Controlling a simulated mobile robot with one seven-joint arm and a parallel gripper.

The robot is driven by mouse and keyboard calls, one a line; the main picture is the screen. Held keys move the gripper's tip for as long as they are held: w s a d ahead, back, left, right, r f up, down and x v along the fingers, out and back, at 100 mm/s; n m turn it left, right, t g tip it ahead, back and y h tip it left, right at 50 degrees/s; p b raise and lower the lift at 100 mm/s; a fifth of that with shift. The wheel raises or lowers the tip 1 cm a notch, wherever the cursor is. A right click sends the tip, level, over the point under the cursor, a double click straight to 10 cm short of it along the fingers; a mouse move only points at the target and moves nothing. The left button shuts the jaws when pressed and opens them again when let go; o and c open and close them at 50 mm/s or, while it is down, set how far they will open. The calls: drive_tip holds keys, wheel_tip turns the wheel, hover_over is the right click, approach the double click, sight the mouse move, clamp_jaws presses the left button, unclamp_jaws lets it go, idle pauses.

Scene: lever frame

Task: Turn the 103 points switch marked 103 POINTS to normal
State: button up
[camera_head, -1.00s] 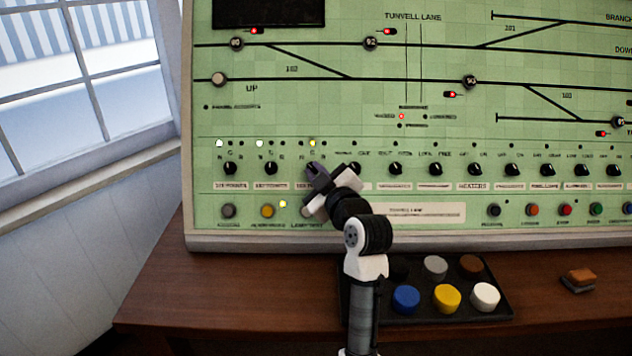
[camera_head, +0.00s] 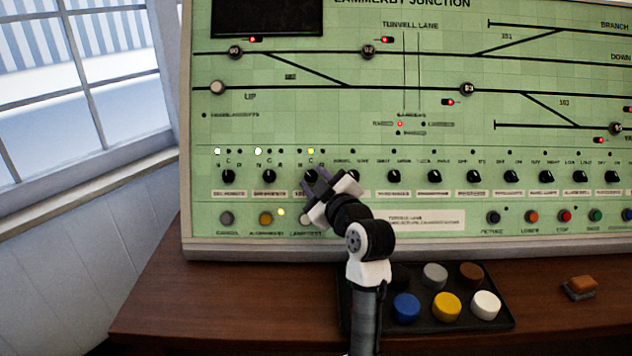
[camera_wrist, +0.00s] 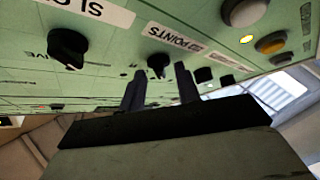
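The 103 points switch (camera_head: 311,176) is a black rotary knob, third from the left in the lower row of the green panel. In the wrist view the knob (camera_wrist: 158,63) sits by an upside-down "POINTS" label (camera_wrist: 176,37). A yellow lamp (camera_head: 311,151) glows above it at the middle position. My gripper (camera_head: 317,185) is at the knob, partly covering it and its label. In the wrist view its fingers (camera_wrist: 160,77) are open, one to each side of the knob with gaps showing; I cannot tell how far they overlap it in depth.
Two similar knobs stand to the left (camera_head: 228,176) (camera_head: 269,176), with white lamps lit above them. More knobs continue to the right. Push buttons (camera_head: 266,218) sit below. A black tray (camera_head: 345,275) with coloured caps and an orange-brown block (camera_head: 580,284) lie on the desk.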

drive_tip(key=b+v, duration=0.2)
drive_tip(key=v, duration=1.1)
drive_tip(key=shift+s, duration=0.4)
drive_tip(key=shift+d+r, duration=0.1)
